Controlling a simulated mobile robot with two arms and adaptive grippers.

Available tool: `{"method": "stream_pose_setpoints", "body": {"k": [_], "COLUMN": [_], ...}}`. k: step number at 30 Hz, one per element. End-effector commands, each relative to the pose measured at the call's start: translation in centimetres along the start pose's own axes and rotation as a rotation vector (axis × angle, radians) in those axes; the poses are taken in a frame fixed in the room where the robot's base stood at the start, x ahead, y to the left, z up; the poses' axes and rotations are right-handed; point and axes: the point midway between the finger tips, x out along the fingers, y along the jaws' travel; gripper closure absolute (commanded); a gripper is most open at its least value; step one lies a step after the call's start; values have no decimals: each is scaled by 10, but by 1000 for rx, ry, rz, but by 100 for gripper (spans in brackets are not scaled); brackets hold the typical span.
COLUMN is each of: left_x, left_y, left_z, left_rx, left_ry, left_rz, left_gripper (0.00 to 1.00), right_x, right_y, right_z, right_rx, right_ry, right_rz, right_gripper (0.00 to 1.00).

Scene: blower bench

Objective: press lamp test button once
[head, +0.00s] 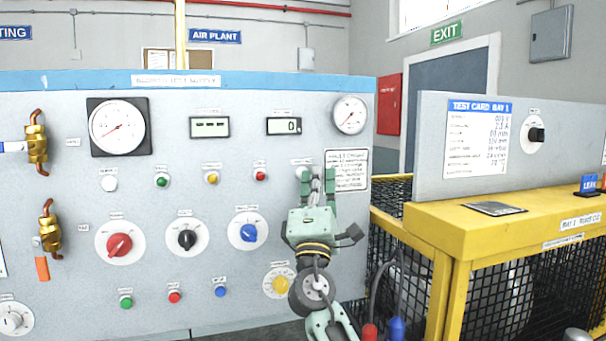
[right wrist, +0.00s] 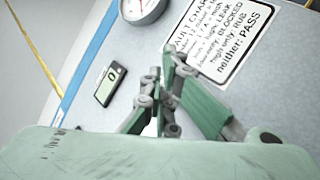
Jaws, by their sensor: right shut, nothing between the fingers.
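The grey panel (head: 70,230) faces me with small round lamps or buttons in two rows. The labels are too small to read, so I cannot tell which one is the lamp test button. My right gripper (head: 317,178) is shut and empty in front of the panel's right part, with its fingers pointing at the panel. It partly hides a pale round fitting (head: 301,171) at the right end of the upper row. In the right wrist view the fingers (right wrist: 163,88) are together near the panel face; the contact point is hidden. My left gripper is not in view.
The fault chart (head: 350,170) is right beside the fingers. The blue knob (head: 249,232) and yellow button (head: 280,284) are left of my right arm. A yellow bench (head: 440,232) stands at the right. The panel's lower row has green, red and blue buttons (head: 220,291).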

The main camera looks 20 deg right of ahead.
Motion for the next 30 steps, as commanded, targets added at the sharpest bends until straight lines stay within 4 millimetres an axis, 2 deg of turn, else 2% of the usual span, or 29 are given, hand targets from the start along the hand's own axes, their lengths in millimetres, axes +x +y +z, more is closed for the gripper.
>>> {"method": "stream_pose_setpoints", "body": {"k": [17,30], "left_x": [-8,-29], "left_y": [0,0], "left_z": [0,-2], "left_rx": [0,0], "left_ry": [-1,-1], "left_rz": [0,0], "left_gripper": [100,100], "right_x": [-9,-38], "right_y": [8,28], "right_z": [7,28], "right_rx": [0,1], "right_ry": [-1,0], "right_rz": [0,-1], "right_gripper": [100,100]}}
